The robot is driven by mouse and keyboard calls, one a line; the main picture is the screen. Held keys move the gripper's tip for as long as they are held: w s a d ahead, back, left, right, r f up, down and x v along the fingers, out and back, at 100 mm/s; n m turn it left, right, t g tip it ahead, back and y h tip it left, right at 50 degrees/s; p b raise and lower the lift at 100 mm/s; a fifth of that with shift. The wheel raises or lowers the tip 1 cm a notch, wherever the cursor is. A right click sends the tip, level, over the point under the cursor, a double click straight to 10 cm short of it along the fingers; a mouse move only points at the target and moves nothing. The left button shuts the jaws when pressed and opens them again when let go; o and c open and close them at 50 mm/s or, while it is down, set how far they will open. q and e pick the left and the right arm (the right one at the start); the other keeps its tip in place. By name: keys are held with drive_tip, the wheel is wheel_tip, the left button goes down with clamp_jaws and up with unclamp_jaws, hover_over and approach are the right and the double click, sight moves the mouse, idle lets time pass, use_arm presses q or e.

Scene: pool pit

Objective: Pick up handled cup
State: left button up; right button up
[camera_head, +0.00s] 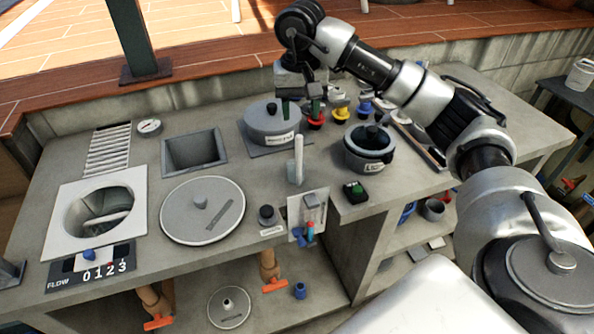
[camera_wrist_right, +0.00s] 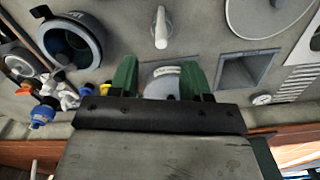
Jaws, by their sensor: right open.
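No cup with a clearly visible handle can be singled out. A grey cup-like vessel (camera_head: 433,209) stands on the shelf below the counter at the right; I cannot tell whether it has a handle. My right gripper (camera_head: 300,110) is open above the counter's back, by a labelled grey round canister (camera_head: 268,124). In the right wrist view, part of this canister (camera_wrist_right: 161,71) shows between the green fingers. My left gripper is out of view.
Red, yellow and blue valve fittings (camera_head: 340,112) stand right of the gripper. An upright white handle (camera_head: 297,160) rises from the counter. A large round lid (camera_head: 180,215) and a square recess (camera_head: 195,150) lie left. A white bucket (camera_head: 580,75) stands on a side table.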

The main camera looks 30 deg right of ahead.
sight(299, 136)
wheel_tip(299, 136, down, 5)
drive_tip(key=shift+r+p, duration=0.1)
drive_tip(key=shift+p, duration=0.25)
wheel_tip(299, 136, down, 5)
drive_tip(key=shift+w+r+p, duration=0.1)
drive_tip(key=shift+w+p, duration=0.05)
drive_tip(key=shift+p, duration=0.8)
drive_tip(key=shift+f, duration=0.35)
clamp_jaws()
